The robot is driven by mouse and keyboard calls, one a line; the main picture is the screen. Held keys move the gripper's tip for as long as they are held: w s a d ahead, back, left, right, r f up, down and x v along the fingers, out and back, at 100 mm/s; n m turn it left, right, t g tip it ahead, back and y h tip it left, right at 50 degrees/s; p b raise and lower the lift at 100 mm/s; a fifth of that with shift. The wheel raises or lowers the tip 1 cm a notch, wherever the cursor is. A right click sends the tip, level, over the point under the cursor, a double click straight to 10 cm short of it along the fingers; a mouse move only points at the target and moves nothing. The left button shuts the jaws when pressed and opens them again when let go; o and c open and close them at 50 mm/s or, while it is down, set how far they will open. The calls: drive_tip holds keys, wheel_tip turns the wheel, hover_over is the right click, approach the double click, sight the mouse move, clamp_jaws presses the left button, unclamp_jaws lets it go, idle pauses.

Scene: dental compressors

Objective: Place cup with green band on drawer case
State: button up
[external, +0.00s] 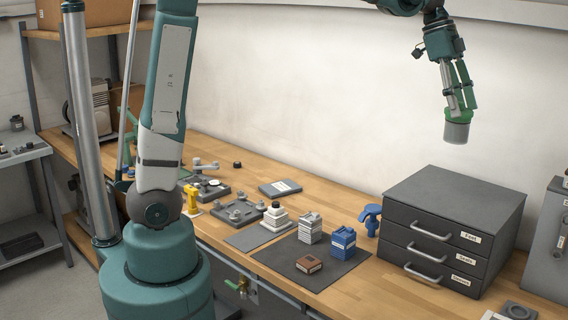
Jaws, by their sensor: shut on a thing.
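The cup with the green band (457,130) is grey with a green upper part. My gripper (457,106) is shut on it near its top and holds it upright in the air, high above the bench. The drawer case (462,200) is a dark grey box with several labelled drawers on the right part of the bench. Its flat top looks bare. In the picture the cup hangs above the case's back left part, with a clear gap. I cannot tell from this one view whether it is straight over the top.
A blue object (371,218) stands close to the case's left side. A grey cabinet (550,245) stands at the far right.

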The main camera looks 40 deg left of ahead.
drive_tip(key=w+d+f+p, duration=0.3)
drive_tip(key=w+d, duration=0.2)
drive_tip(key=w, duration=0.4)
drive_tip(key=shift+m, duration=0.3)
wheel_tip(320, 180, down, 5)
drive_tip(key=shift+f, duration=0.1)
drive_tip(key=shift+f, duration=2.85)
drive_tip(key=shift+f, duration=2.1)
drive_tip(key=shift+f, duration=0.1)
